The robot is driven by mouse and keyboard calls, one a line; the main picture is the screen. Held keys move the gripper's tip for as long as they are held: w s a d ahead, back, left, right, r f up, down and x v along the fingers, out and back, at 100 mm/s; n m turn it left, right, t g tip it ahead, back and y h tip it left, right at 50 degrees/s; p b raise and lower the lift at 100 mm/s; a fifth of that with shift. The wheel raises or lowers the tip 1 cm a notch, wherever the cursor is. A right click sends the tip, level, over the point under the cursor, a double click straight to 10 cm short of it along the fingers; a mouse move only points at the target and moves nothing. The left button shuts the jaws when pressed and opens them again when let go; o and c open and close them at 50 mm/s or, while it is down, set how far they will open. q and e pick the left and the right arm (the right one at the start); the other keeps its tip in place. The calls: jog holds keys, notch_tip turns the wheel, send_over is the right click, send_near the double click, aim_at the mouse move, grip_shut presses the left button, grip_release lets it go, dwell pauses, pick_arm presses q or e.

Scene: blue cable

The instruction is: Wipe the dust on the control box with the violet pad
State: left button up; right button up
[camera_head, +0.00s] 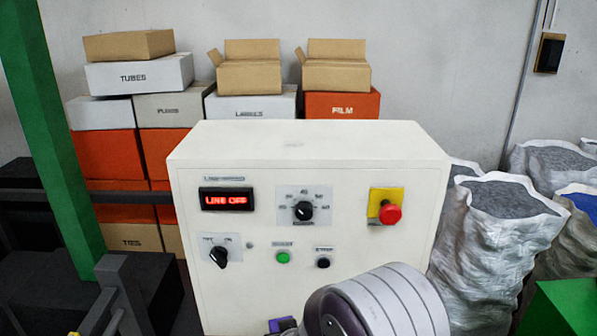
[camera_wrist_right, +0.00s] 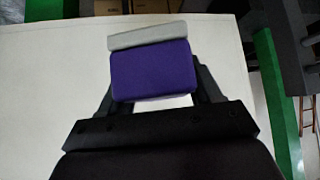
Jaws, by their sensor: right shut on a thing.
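The cream control box (camera_head: 300,148) stands in the middle of the head view, with a small faint grey patch (camera_head: 293,144) of dust on its top. The violet pad (camera_wrist_right: 150,70) with a grey strip along one edge is between the fingers of my right gripper (camera_wrist_right: 155,85), which is shut on it. A bit of the violet pad also shows at the bottom of the head view (camera_head: 281,325), low in front of the box. In the wrist view a broad pale surface (camera_wrist_right: 50,80) lies behind the pad. I cannot tell whether they touch. My left gripper is not in view.
The box front carries a red LINE OFF display (camera_head: 227,199), a red emergency button (camera_head: 390,213), dials and a green button (camera_head: 283,257). Cartons (camera_head: 138,77) are stacked behind. Filled sacks (camera_head: 497,230) stand at the right. A green post (camera_head: 50,130) rises at the left.

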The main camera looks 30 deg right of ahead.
jog(key=w+a+f+n+y, duration=0.2)
jog(key=a+f, duration=0.2)
jog(key=f, duration=0.6)
jog(key=shift+a+f+n, duration=0.15)
jog(key=shift+f+n, duration=0.15)
jog(key=shift+f, duration=0.1)
